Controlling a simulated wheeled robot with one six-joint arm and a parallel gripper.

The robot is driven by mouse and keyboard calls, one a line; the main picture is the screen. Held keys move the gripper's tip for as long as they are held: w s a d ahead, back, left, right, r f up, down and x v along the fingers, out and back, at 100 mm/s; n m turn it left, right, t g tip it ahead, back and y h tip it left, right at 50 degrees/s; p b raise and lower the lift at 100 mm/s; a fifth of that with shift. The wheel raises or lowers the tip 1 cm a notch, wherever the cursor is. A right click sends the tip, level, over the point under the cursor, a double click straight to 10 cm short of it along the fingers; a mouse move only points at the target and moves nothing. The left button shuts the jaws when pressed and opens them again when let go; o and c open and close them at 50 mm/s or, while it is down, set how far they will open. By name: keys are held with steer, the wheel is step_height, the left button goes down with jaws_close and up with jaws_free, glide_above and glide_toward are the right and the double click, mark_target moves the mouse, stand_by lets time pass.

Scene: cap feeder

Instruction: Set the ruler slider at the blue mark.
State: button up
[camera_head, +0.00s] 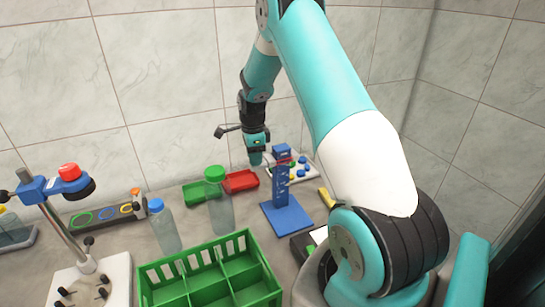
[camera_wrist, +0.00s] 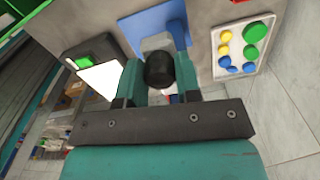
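My gripper (camera_head: 256,158) hangs near the back wall, above and left of a blue stand (camera_head: 288,217). The stand has a flat base and an upright blue piece (camera_head: 281,184) with small marks. In the wrist view, a dark round piece (camera_wrist: 159,70) sits between my two fingers (camera_wrist: 159,80); I cannot tell whether they grip it. A blue plate (camera_wrist: 152,26) shows beyond the fingers. A grey bar with coloured rings (camera_head: 105,215) lies at the left in the head view. I cannot make out for certain which part is the ruler slider or the blue mark.
A green divided crate (camera_head: 208,272) fills the front, with two clear bottles (camera_head: 165,230) (camera_head: 220,207) behind it. Small green (camera_head: 195,194) and red (camera_head: 240,181) trays lie near the wall. A clamp stand (camera_head: 72,235) stands left. A white button panel (camera_wrist: 241,48) is right in the wrist view.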

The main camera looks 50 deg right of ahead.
steer(key=shift+f+b, duration=2.1)
steer(key=shift+f, duration=1.2)
steer(key=o, duration=0.7)
steer(key=shift+o, duration=0.2)
steer(key=shift+r, duration=0.15)
step_height(320, 180, up, 8)
steer(key=p, duration=0.5)
steer(key=shift+p, duration=0.4)
